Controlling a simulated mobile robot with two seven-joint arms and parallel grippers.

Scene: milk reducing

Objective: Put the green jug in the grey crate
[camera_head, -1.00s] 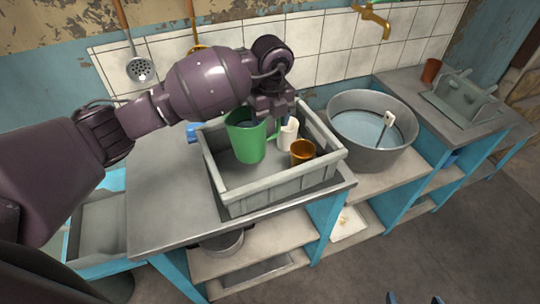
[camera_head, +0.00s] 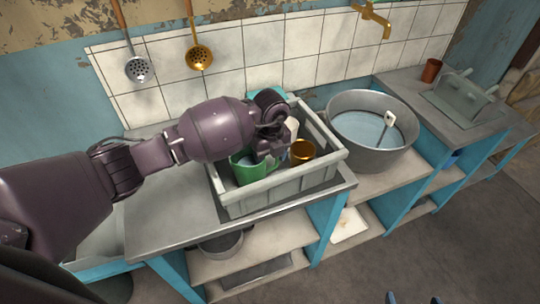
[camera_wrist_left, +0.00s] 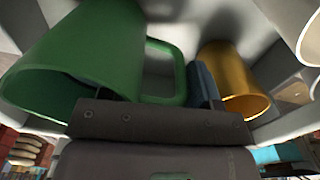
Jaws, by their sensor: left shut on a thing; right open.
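The green jug (camera_head: 248,170) is down inside the grey crate (camera_head: 285,191), at its left part, with its rim near the level of the crate's front wall. In the left wrist view the green jug (camera_wrist_left: 85,55) lies left of the dark blue finger, with the handle loop reaching to the gripper. Whether the jug's base touches the crate floor is hidden. My right gripper (camera_head: 414,299) shows only as two separated fingertips at the bottom edge, open and empty.
An orange-brown cup (camera_head: 302,152) stands in the crate right of the jug, close to my left gripper in the wrist view. A white object (camera_head: 292,128) is behind it, partly hidden. A metal basin (camera_head: 368,130) stands right of the crate. The counter left of the crate (camera_head: 170,195) is clear.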

